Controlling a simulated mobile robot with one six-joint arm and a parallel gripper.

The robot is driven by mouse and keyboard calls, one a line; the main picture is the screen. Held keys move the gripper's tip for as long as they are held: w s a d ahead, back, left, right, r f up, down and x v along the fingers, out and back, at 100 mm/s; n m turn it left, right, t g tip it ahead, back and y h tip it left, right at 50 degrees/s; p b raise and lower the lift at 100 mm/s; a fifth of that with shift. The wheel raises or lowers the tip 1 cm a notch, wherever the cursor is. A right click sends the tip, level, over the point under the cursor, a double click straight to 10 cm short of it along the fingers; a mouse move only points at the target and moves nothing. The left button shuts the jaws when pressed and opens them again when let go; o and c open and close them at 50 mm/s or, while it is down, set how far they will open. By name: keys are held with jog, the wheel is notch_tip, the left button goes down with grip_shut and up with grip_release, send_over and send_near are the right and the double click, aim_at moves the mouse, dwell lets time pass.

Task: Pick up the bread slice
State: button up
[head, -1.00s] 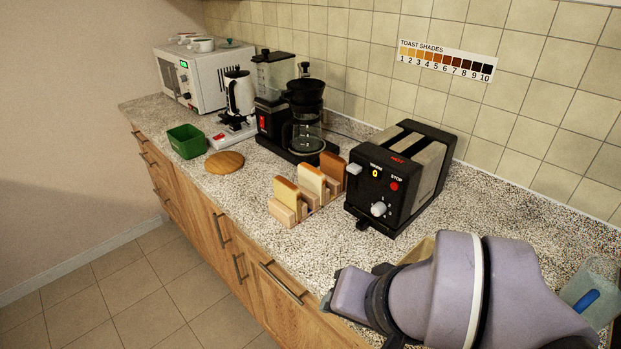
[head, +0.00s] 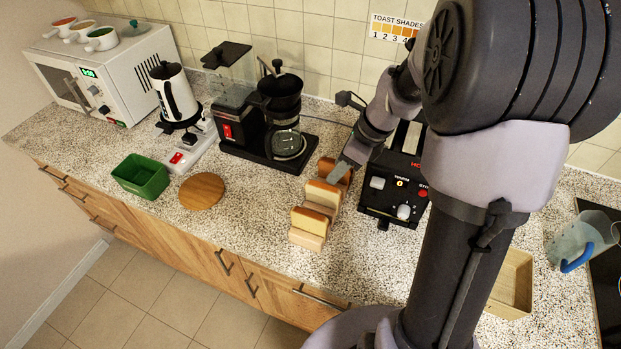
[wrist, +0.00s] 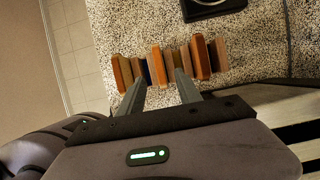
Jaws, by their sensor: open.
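Several bread slices stand upright in a wooden rack beside the toaster: a near slice (head: 309,220), a middle slice (head: 322,193) and a darker far slice (head: 334,167). In the wrist view the rack runs across the top, with the middle slice (wrist: 157,66) seen between my fingertips. The other slices show to the left (wrist: 123,74) and right (wrist: 201,56). My gripper (wrist: 159,88) is open and empty, its fingers pointing at the rack. In the head view my gripper (head: 341,170) is at the rack's far end; I cannot tell whether the fingers touch any bread.
The black toaster (head: 392,190) stands just right of the rack. The coffee maker (head: 270,125) is behind it. A round wooden board (head: 202,191) and a green bin (head: 141,177) lie to the left. The counter between board and rack is clear.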

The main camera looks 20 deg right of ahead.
aim_at(319, 192)
jog(key=b+x, duration=0.2)
jog(key=x, duration=0.5)
jog(key=shift+f, duration=0.25)
jog(key=b+x, duration=0.2)
jog(key=x, duration=0.3)
jog(key=shift+f, duration=0.2)
jog(key=shift+r, duration=0.15)
grip_shut()
